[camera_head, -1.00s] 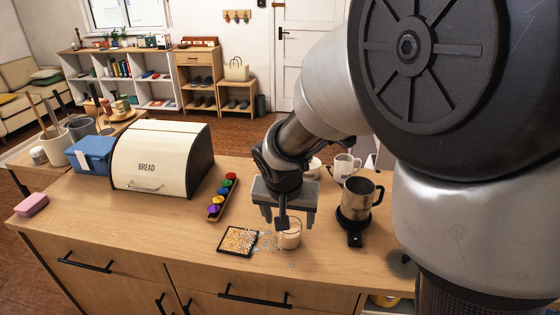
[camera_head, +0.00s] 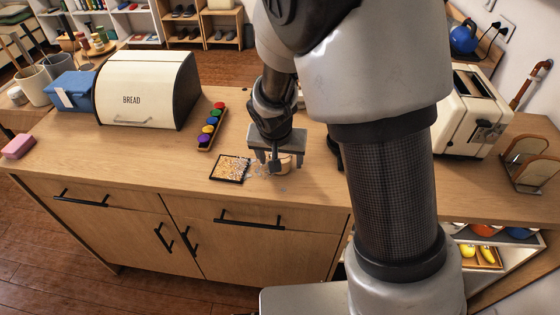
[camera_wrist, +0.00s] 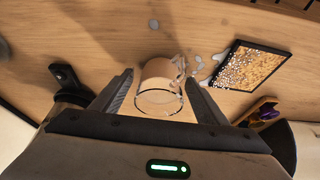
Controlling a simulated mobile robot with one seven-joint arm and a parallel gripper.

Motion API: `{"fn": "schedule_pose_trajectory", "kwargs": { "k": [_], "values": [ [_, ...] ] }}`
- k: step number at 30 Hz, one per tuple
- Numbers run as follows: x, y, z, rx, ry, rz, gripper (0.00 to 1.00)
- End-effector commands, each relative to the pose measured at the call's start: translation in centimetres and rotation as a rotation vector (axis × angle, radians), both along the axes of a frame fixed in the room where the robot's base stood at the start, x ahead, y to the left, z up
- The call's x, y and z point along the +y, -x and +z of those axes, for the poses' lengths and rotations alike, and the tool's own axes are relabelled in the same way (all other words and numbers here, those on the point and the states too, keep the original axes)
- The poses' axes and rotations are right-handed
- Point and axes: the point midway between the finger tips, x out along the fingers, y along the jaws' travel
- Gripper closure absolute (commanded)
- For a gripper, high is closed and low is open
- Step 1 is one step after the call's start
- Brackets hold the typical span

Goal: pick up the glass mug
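The glass mug (camera_wrist: 159,88) stands on the wooden counter, clear glass with a pale beige content. In the wrist view it lies between the two spread fingers of my gripper (camera_wrist: 160,92), with a gap on each side. Its handle seems to point up and right in that view. In the head view the mug (camera_head: 284,164) is partly hidden behind my gripper (camera_head: 277,158), which points down over it. My gripper is open and holds nothing.
A small dark-framed tray (camera_head: 230,168) of grainy stuff lies left of the mug, with clear spots scattered between. A strip of coloured pots (camera_head: 209,127), a bread box (camera_head: 148,88) and a toaster (camera_head: 472,110) stand on the counter. A dark round-ended object (camera_wrist: 66,80) is near one finger.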

Motion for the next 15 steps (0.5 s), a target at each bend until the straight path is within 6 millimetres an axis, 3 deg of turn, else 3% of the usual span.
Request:
{"fn": "schedule_pose_trajectory", "kwargs": {
  "k": [1, 9, 15],
  "values": [
    [0.01, 0.01, 0.02, 0.000, 0.000, 0.000, 0.39],
    [0.03, -0.03, 0.08, -0.001, -0.001, 0.000, 0.83],
    [0.03, -0.03, 0.10, -0.001, -0.001, 0.000, 0.83]
  ]
}}
